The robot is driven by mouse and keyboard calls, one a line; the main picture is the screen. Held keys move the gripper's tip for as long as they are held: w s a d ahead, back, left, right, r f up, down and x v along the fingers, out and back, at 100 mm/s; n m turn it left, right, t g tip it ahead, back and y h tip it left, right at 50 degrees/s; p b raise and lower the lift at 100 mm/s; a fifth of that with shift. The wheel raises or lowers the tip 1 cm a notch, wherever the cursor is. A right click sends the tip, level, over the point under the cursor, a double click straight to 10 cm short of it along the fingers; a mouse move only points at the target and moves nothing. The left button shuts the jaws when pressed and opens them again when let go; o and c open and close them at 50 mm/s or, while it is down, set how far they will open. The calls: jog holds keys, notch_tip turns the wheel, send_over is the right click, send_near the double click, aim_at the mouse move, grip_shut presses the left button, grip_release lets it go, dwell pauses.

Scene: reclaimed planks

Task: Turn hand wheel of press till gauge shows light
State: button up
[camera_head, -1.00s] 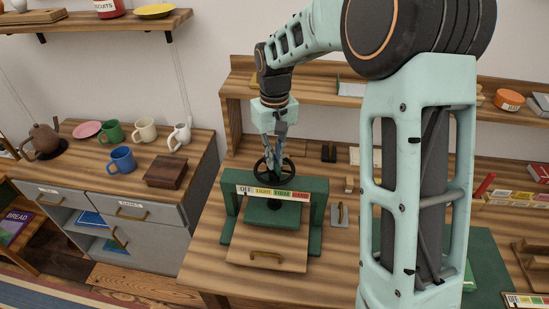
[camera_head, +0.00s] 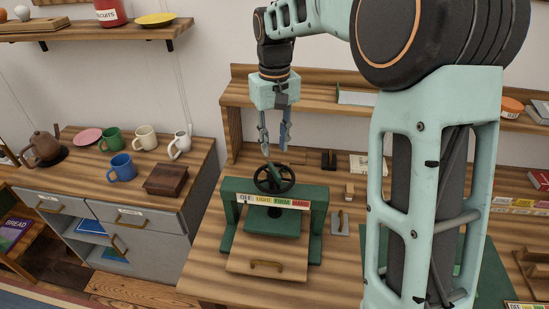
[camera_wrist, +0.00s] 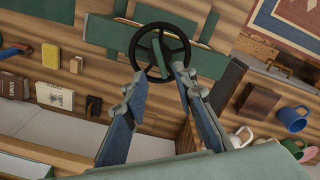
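The green press (camera_head: 230,226) stands on the plank bench. Its black hand wheel (camera_head: 274,180) sits on top, and the coloured gauge strip (camera_head: 272,201) reading OFF, LIGHT, FIRM, HARD runs across its front. The gauge pointer is too small to read surely. My gripper (camera_head: 275,153) is above the wheel, pointing down, its two fingers apart with nothing between them. In the wrist view the wheel (camera_wrist: 160,28) shows just beyond the spread fingertips, with a green bar across its middle. The fingers look clear of the wheel.
A wooden board with a handle (camera_head: 266,266) lies at the press's front. A small grey plate (camera_head: 340,222) is to its right. A shelf (camera_head: 310,98) runs behind. A side cabinet at left holds a blue mug (camera_head: 122,167), other mugs and a brown box (camera_head: 166,180).

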notch_tip(320, 180, up, 4)
dwell(1.5)
